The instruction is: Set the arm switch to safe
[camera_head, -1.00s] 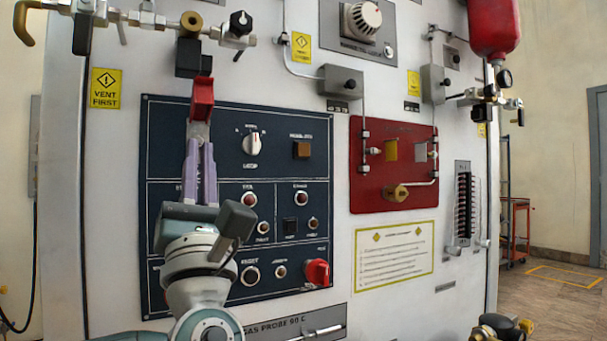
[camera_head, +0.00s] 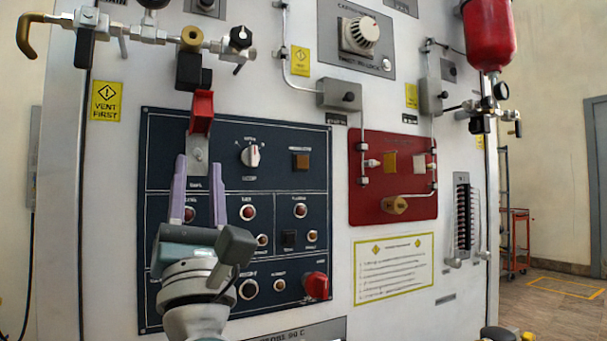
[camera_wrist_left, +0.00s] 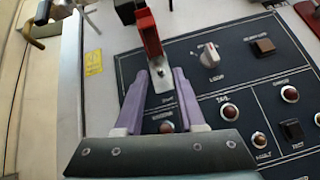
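The arm switch is a grey metal plate (camera_head: 198,168) at the upper left of the dark blue panel, with a raised red guard (camera_head: 201,112) above it. The wrist view also shows the red guard (camera_wrist_left: 147,33) and the plate (camera_wrist_left: 161,92). The small lever on the plate is too small to read its position. My left gripper (camera_head: 199,160) is open, with its two purple fingers apart below and on either side of the plate. Nothing is between them but the panel behind. In the wrist view the gripper (camera_wrist_left: 161,74) likewise straddles the plate's lower part.
The blue panel (camera_head: 280,135) also holds a white rotary knob (camera_head: 251,156), several round buttons and a red knob (camera_head: 316,285). Dark valve blocks (camera_head: 188,70) and pipes jut out above the switch. A red plate (camera_head: 365,205) with valves is to the right.

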